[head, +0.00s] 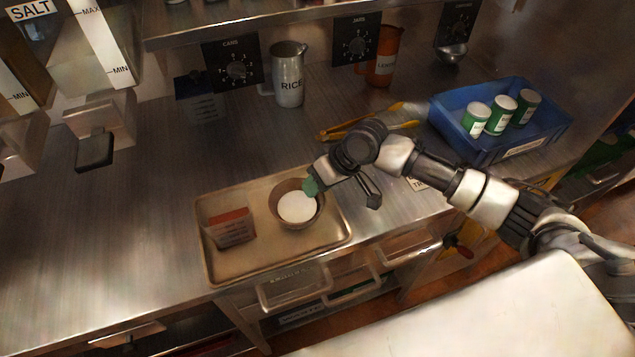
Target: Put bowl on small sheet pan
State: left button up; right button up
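A brown bowl (282,191) with white contents stands upright on the small sheet pan (268,264), in its right half. The pan is a shallow tan metal tray on the steel counter. My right gripper (342,191) is just right of the bowl, with its two fingers spread apart. One finger, with a greenish tip, overlaps the bowl's upper right rim in the picture; I cannot tell whether it touches. The other finger is out to the right, clear of the bowl. My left gripper is not in view.
A clear container with red contents (231,228) sits in the pan's left half. Yellow tongs (345,127) lie behind my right arm. A blue bin (483,149) with green cans is at the right. A RICE pitcher (289,76) stands behind. The counter left of the pan is clear.

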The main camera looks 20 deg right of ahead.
jog(key=b+v, duration=0.1)
jog(key=v, duration=1.1)
jog(key=shift+r, duration=0.15)
